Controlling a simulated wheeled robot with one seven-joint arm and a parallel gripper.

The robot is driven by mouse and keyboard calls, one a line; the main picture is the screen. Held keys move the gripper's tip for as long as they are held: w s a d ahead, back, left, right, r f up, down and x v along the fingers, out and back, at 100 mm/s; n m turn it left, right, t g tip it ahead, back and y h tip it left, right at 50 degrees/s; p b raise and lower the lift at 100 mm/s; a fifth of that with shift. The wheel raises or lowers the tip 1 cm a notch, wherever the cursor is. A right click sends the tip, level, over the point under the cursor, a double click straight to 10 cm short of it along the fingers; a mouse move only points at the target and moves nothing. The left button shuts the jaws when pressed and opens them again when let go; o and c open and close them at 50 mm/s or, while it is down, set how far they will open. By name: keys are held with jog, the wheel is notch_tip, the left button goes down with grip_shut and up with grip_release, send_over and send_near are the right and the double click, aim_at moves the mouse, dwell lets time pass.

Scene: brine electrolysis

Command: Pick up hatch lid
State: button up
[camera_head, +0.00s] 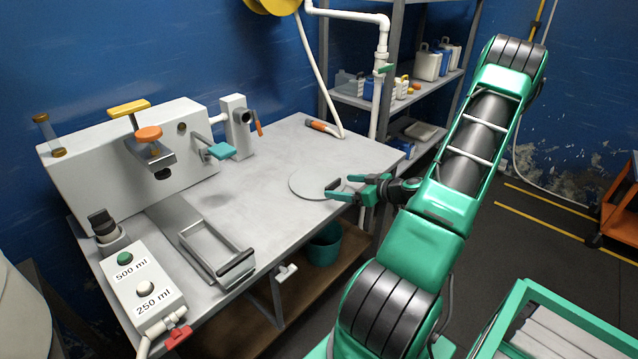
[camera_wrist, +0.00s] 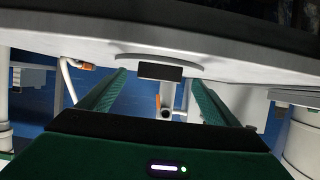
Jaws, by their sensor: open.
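The hatch lid (camera_head: 309,184) is a flat, round grey disc lying on the grey worktable near its right edge. A dark block-like handle stands at its right side. My gripper (camera_head: 339,188) is at the table's right edge, reaching in level from the right. Its two green fingers are apart, one on each side of the handle in the wrist view. I cannot tell whether the fingertips reach past the handle.
The worktable (camera_head: 262,160) is bare around the lid. A white machine (camera_head: 85,165) with valves stands at the left, beside a metal drawer-like tray (camera_head: 198,238) and a button box (camera_head: 140,280). An orange-handled hose nozzle (camera_head: 323,127) lies behind. A shelf rack (camera_head: 350,99) stands behind.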

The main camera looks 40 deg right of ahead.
jog(key=x, duration=0.2)
jog(key=shift+w+f, duration=0.1)
jog(key=shift+w, duration=0.3)
jog(key=c, duration=1.2)
